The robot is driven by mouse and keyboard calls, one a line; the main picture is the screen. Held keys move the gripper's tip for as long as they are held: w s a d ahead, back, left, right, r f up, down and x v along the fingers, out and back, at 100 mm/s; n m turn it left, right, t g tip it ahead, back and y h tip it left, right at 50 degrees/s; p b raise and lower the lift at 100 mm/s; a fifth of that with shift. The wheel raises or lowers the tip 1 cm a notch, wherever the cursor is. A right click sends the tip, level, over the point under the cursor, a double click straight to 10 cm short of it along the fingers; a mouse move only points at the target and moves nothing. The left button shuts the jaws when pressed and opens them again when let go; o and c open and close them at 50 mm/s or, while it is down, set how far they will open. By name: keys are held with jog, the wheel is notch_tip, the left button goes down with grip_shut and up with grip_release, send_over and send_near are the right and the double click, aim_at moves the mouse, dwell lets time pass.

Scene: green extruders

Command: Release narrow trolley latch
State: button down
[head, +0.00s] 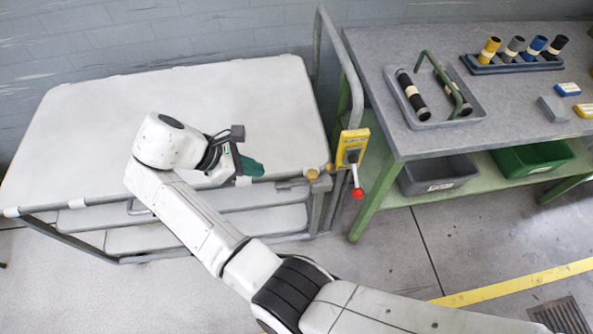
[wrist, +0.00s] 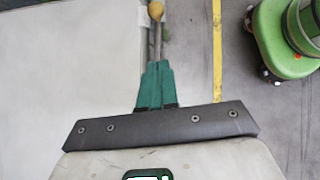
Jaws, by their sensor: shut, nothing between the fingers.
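The trolley (head: 90,140) is a wide, pale cart with a grey tube frame and handle, standing against the wall at left. A yellow bracket (head: 352,147) with a white lever and red knob (head: 358,193) sits between the trolley's right end and the bench. A brass-coloured knob (head: 312,175) shows at the trolley's front right corner; a similar knob on a rod shows in the wrist view (wrist: 156,11), beyond my fingertips. I cannot tell which part is the latch. My gripper (head: 252,167), with green fingers, is shut and empty near the trolley's front edge, left of the brass knob; its fingers also show in the wrist view (wrist: 156,66).
A grey bench (head: 430,140) with green legs stands at right, close to the trolley. It bears a tray (head: 480,110) and a rack of coloured cylinders (head: 510,65). Bins (head: 437,185) sit below. Open floor (head: 400,240) lies in front, with a yellow line (head: 515,283).

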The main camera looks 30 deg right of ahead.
jog(key=shift+a, duration=0.1)
send_near(297, 174)
notch_tip(297, 174, down, 2)
jog(key=s+d, duration=0.1)
jog(key=s, duration=0.2)
jog(key=d, duration=0.3)
jog(key=shift+s+d+f, duration=0.1)
jog(key=shift+s+f, duration=0.1)
jog(key=shift+f, duration=0.15)
jog(key=shift+d+f, duration=0.1)
jog(key=shift+d, duration=0.35)
